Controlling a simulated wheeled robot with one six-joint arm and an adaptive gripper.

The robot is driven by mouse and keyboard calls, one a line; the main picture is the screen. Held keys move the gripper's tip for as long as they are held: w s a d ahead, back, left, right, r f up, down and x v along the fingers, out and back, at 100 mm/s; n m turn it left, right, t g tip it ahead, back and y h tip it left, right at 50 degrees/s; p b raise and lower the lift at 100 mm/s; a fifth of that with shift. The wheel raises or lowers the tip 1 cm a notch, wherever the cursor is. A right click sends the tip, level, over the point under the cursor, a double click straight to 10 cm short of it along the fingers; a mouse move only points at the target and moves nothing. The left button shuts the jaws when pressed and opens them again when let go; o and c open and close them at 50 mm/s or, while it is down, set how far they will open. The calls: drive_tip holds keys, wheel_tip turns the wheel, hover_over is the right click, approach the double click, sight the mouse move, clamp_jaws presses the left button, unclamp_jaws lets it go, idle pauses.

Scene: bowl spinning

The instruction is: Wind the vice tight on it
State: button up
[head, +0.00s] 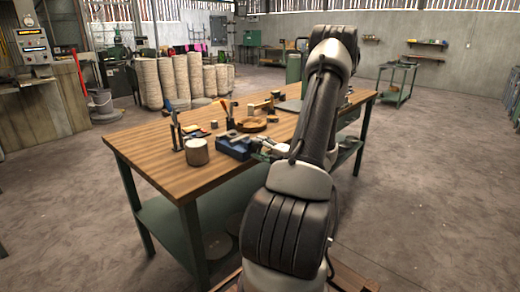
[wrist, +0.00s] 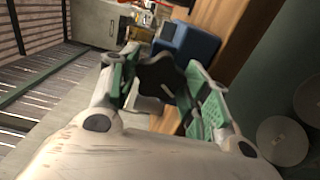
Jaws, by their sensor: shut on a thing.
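The blue vice (head: 234,147) sits at the near long edge of the wooden workbench (head: 150,150). Its blue body (wrist: 188,45) also shows in the wrist view, past my fingers. My gripper (head: 266,151) is beside the vice, just off the bench edge. In the wrist view my gripper (wrist: 165,85) has its green-padded fingers on either side of a dark lobed knob (wrist: 155,75) and is shut on it. The knob is in front of the vice. What the vice jaws hold cannot be made out clearly.
A wooden cylinder (head: 197,152) stands left of the vice. A round brown wooden piece (head: 251,125) and several tools lie behind it. The bench's lower shelf (head: 165,222) is below.

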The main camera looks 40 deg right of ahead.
drive_tip(key=shift+f+m, duration=0.15)
drive_tip(key=shift+m, duration=0.35)
drive_tip(key=o, duration=1)
drive_tip(key=shift+s, duration=0.1)
drive_tip(key=s, duration=1.2)
drive_tip(key=shift+d, duration=0.45)
